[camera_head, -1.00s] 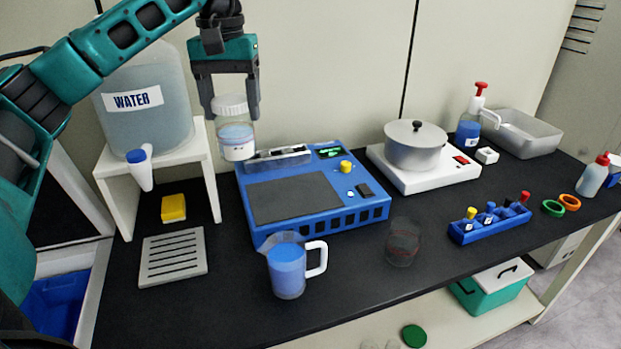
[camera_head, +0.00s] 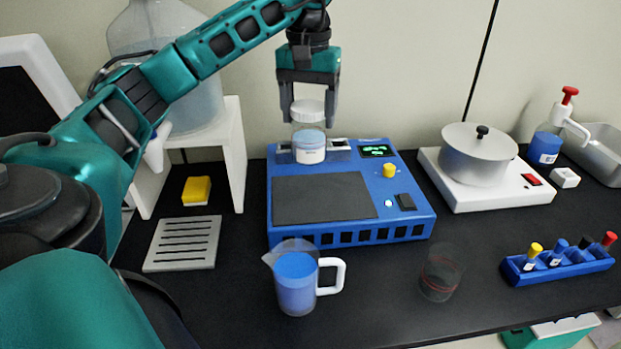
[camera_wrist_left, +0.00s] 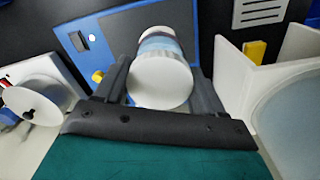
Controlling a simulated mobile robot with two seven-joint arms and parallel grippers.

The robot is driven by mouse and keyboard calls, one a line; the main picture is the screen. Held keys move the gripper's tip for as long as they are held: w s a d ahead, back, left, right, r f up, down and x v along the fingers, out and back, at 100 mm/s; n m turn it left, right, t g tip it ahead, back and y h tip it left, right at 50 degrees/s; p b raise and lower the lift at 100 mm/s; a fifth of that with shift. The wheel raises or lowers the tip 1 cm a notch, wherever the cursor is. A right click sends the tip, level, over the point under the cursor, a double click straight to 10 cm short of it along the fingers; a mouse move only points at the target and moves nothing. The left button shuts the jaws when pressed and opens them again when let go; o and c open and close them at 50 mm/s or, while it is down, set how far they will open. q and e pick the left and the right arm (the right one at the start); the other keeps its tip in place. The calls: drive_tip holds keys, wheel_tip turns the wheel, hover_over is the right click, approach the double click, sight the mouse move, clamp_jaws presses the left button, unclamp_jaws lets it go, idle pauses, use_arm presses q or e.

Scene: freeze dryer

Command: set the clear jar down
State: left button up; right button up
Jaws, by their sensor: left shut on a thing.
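The clear jar (camera_head: 309,145) has a white lid, a white label and blue contents. It is upright in the head view, in front of the back part of the blue freeze dryer (camera_head: 405,218). My left gripper (camera_head: 309,112) points down and is shut on the jar near its lid. I cannot tell whether the jar's base touches the machine. In the left wrist view the jar's white lid (camera_wrist_left: 160,82) sits between the two fingers (camera_wrist_left: 160,75), and the lid hides much of the jar. My right gripper is not in view.
A jug of blue liquid (camera_head: 296,284) and an empty clear beaker (camera_head: 440,273) stand in front of the machine. A hot plate (camera_head: 500,192) with a pot is to the right. A white stand (camera_head: 236,150), yellow sponge (camera_head: 197,190) and slotted plate (camera_head: 160,262) are left.

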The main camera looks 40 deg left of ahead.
sight(309, 145)
use_arm(q)
wheel_tip(309, 145, down, 7)
drive_tip(key=shift+f+b, duration=0.1)
drive_tip(key=shift+b, duration=0.65)
wheel_tip(309, 145, down, 5)
drive_tip(key=shift+r, duration=0.1)
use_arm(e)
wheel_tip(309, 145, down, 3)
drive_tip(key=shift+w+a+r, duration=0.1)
use_arm(q)
drive_tip(key=shift+b, duration=0.3)
drive_tip(key=shift+f, duration=0.25)
drive_tip(key=o, duration=1.6)
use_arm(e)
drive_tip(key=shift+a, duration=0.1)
